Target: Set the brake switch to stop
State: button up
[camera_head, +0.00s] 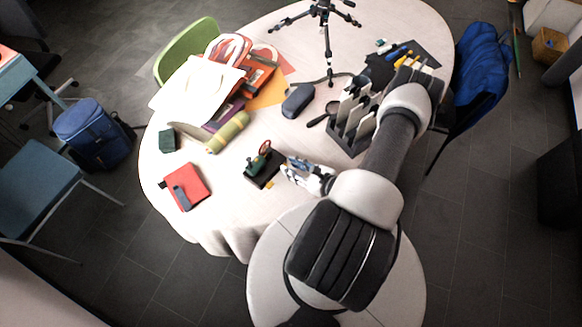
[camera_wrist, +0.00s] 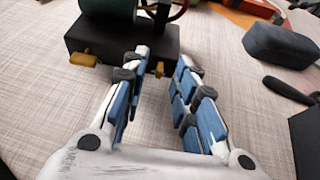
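A small machine with a black base (camera_wrist: 122,40) and a green body (camera_wrist: 107,8) stands on the table; it also shows in the head view (camera_head: 262,165), with a red part on top. Two brass-coloured knobs stick out of the near side of its base: a left one (camera_wrist: 85,59) and a right one (camera_wrist: 158,69). No labels are readable, so I cannot tell which is the brake switch or its setting. My gripper (camera_wrist: 164,66) has blue-padded fingers, open and empty. Its fingertips are close to the base, around the right knob in the picture; contact is unclear. In the head view my gripper (camera_head: 290,168) is right of the machine.
A dark case (camera_head: 298,100) and a black file rack (camera_head: 345,140) stand behind and right of my gripper. A red notebook (camera_head: 184,187) lies left, and a green-beige cylinder (camera_head: 228,132) lies behind the machine.

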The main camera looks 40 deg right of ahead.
jog(key=shift+w+a+f, duration=0.1)
jog(key=shift+w+f, duration=0.05)
jog(key=shift+w, duration=0.4)
jog(key=shift+c, duration=0.4)
grip_shut()
